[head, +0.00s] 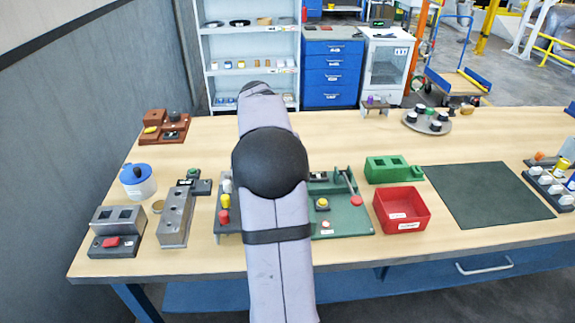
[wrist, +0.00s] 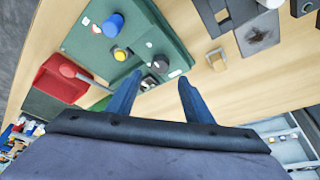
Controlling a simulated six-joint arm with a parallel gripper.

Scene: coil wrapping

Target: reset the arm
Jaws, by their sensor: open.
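My arm stands in the middle of the head view and hides part of the bench behind it; the gripper itself cannot be made out there. In the wrist view my gripper (wrist: 157,97) shows two blue fingers apart with nothing between them, above the wooden bench (wrist: 215,90). The green station board (wrist: 90,45) lies beyond the fingers to the upper left, with a blue knob, a yellow button and a black knob on it. The same green board (head: 350,218) shows just right of my arm in the head view.
A red bin (head: 400,208), a green block (head: 393,168) and a dark mat (head: 485,194) lie right of the board. Grey fixtures (head: 176,215) and a blue-lidded pot (head: 138,180) stand on the left. A round tray (head: 427,122) sits at the back. The bench's back middle is mostly clear.

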